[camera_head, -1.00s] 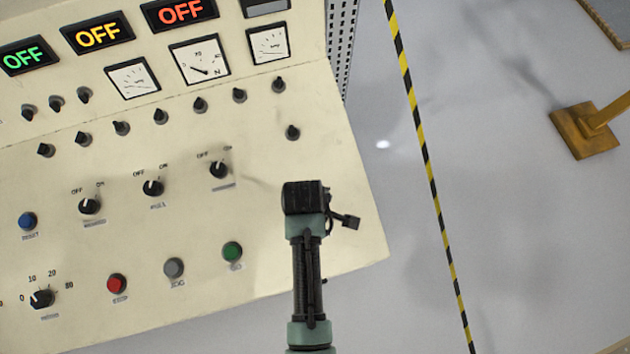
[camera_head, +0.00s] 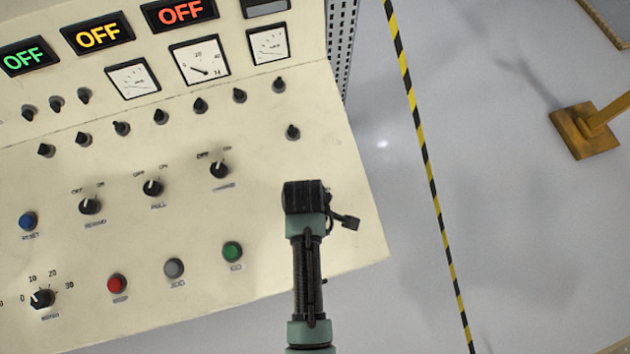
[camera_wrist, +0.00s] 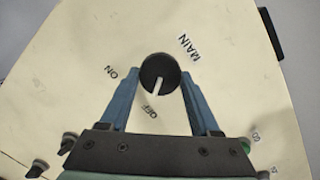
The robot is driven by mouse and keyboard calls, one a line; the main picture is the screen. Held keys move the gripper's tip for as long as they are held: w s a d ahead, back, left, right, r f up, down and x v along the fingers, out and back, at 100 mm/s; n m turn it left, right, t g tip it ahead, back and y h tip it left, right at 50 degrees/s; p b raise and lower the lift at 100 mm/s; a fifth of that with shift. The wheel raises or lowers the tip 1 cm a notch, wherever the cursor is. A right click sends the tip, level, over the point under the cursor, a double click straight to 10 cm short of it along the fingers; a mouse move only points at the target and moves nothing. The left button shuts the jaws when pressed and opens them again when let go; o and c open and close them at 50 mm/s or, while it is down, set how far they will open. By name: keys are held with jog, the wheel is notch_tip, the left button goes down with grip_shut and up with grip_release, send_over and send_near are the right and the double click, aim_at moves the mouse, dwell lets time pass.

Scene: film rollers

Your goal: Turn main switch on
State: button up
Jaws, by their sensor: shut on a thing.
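The main switch (camera_wrist: 159,70) is a round black knob with a white pointer line, under the label MAIN in the wrist view. Its pointer is directed at the OFF label (camera_wrist: 150,113); the ON label (camera_wrist: 111,72) lies to the left. My gripper (camera_wrist: 161,79) has its blue fingers on both sides of the knob and is shut on it. In the head view my wrist (camera_head: 305,198) covers the main switch and the fingers, so neither shows there.
Three similar OFF/ON knobs, the nearest one (camera_head: 219,169), sit left of my wrist on the cream panel (camera_head: 340,235). A green button (camera_head: 232,251), a grey button (camera_head: 174,268) and a red button (camera_head: 117,284) lie below. Displays above read OFF. Open floor lies right of the panel.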

jog(key=shift+m, duration=0.3)
jog(key=m+p, duration=0.1)
jog(key=m, duration=0.1)
jog(key=shift+w+r+m, duration=0.1)
jog(key=shift+r+m, duration=0.05)
jog(key=shift+m, duration=0.15)
jog(key=m+p, duration=0.1)
jog(key=m, duration=0.2)
jog(key=shift+w+d+m+g+y+p, duration=0.1)
jog(key=shift+m+g+y+p, duration=0.2)
jog(key=shift+m+y+p, duration=0.1)
jog(key=m, duration=0.3)
jog(key=m+y+p, duration=0.1)
jog(key=m, duration=0.2)
jog(key=shift+d+m+p, duration=0.2)
jog(key=shift+m+p, duration=0.1)
jog(key=o, duration=1.4)
jog(key=shift+c, duration=0.2)
notch_tip(320, 180, up, 13)
jog(key=d, duration=0.1)
jog(key=shift+s+b, duration=0.4)
jog(key=shift+b, duration=0.05)
jog(key=shift+f, duration=0.2)
